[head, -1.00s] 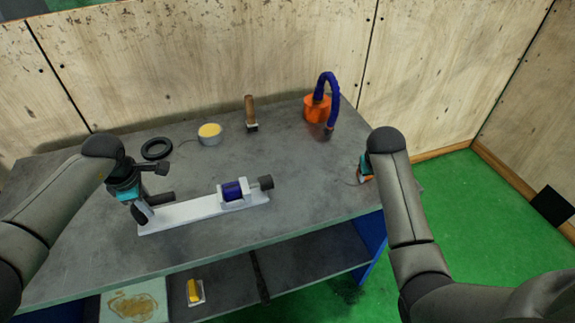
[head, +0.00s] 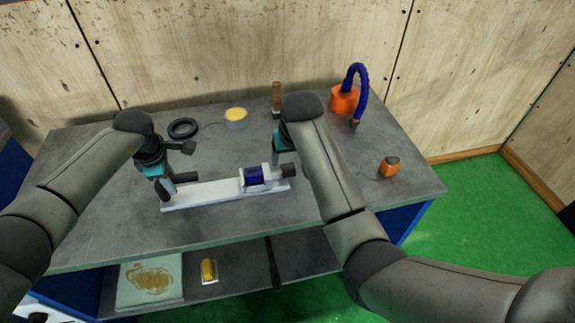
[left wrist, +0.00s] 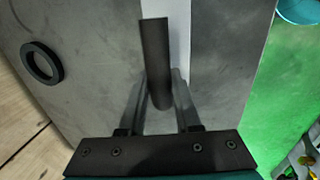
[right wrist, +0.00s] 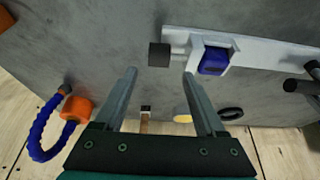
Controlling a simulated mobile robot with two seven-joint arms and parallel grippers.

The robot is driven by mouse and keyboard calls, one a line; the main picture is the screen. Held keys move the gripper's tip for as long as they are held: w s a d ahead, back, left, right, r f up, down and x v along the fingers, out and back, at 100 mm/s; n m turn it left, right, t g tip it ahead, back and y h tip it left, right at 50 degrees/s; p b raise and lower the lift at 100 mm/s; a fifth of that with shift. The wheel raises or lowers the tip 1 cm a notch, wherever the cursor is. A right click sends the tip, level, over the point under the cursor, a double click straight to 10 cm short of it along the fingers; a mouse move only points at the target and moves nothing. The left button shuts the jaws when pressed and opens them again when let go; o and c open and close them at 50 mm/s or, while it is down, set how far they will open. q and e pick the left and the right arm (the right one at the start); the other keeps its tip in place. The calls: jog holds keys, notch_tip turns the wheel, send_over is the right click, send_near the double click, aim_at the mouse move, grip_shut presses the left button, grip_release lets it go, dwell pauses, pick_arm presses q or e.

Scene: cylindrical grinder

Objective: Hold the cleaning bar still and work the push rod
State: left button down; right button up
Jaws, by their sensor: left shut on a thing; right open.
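The cleaning bar (head: 205,193) is a long pale bar lying on the grey table, with a blue cylinder (head: 254,176) in a white bracket near its right end. The push rod (head: 289,170) shows as a dark knob at that end. My left gripper (left wrist: 158,85) is shut on a dark round handle (left wrist: 154,45) at the bar's left end. My right gripper (right wrist: 160,74) is open and empty, facing the bar's right end. In the right wrist view the push rod's knob (right wrist: 159,54) appears just beyond and between its fingertips, with no visible contact.
An orange and black object (head: 389,167) lies on the table's right side. An orange container with a blue hose (head: 344,99), a wooden-handled tool (head: 276,97), a yellow-topped tin (head: 236,115) and a black ring (head: 183,129) stand along the back. The table's front strip is clear.

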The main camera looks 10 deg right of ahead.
aim_at(287, 166)
jog(key=shift+x, duration=3.5)
jog(key=shift+w, duration=0.1)
grip_shut()
